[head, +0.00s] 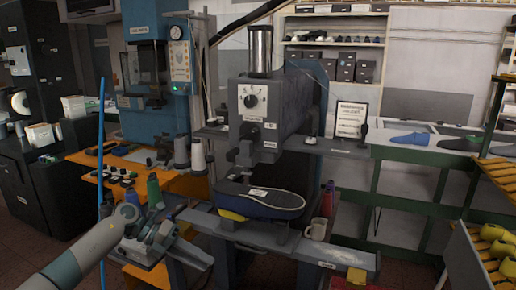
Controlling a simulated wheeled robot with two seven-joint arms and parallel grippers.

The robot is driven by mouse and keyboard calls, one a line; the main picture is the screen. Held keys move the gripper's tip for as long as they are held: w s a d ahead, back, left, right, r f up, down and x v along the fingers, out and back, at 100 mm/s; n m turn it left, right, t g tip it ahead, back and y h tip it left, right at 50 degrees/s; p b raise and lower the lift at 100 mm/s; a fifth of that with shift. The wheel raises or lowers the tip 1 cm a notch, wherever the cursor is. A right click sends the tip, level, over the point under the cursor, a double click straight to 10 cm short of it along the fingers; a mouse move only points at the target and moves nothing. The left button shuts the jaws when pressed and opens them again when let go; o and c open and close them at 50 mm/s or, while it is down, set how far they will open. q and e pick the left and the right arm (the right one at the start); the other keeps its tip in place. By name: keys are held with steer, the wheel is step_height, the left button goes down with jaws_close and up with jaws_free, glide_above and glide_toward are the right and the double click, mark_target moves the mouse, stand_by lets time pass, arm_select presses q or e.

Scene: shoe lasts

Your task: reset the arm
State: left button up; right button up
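My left arm (85,252) comes in from the lower left. My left gripper (172,240) is at its end, left of the press and in front of the orange bench. Its fingers are small and blend with the grey parts behind them, so I cannot tell whether they are open or shut. I see no object clearly held in it. My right arm and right gripper are not in view.
A grey press (270,110) stands in the middle, with a dark shoe sole (262,196) under its head. An orange bench (185,185) holds spools and bottles. Blue shoe lasts (408,140) lie on the right table. Yellow lasts (496,250) fill a rack.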

arm_select(q)
steer(key=d+f+n+t+h, duration=0.5)
steer(key=d+f+n+t, duration=0.2)
steer(key=f+n, duration=0.4)
steer(key=s+a+f+n+t+y, duration=0.25)
steer(key=s+f+n, duration=0.2)
steer(key=f, duration=0.45)
steer(key=s+a+f+n+t+y, duration=0.25)
steer(key=f+n, duration=0.35)
steer(key=f, duration=0.3)
steer(key=s+a+f+n+t+y, duration=0.1)
steer(key=s+f+n+t+y, duration=0.1)
steer(key=s+f+n+y, duration=0.45)
steer(key=s+a+f+n+g+y, duration=0.2)
steer(key=s+a+f+n+g, duration=0.15)
steer(key=s+f, duration=1.1)
steer(key=s+f+n+g, duration=0.1)
steer(key=s+f, duration=0.3)
steer(key=s, duration=0.3)
steer(key=s+f+n+g+y, duration=0.1)
steer(key=s+f+n+g, duration=0.1)
steer(key=s+f, duration=0.2)
steer(key=s+f+n+g, duration=0.1)
steer(key=s+f, duration=0.3)
steer(key=s, duration=0.6)
steer(key=shift+a+n+g, duration=0.2)
steer(key=shift+n+g, duration=0.15)
steer(key=shift+n, duration=0.3)
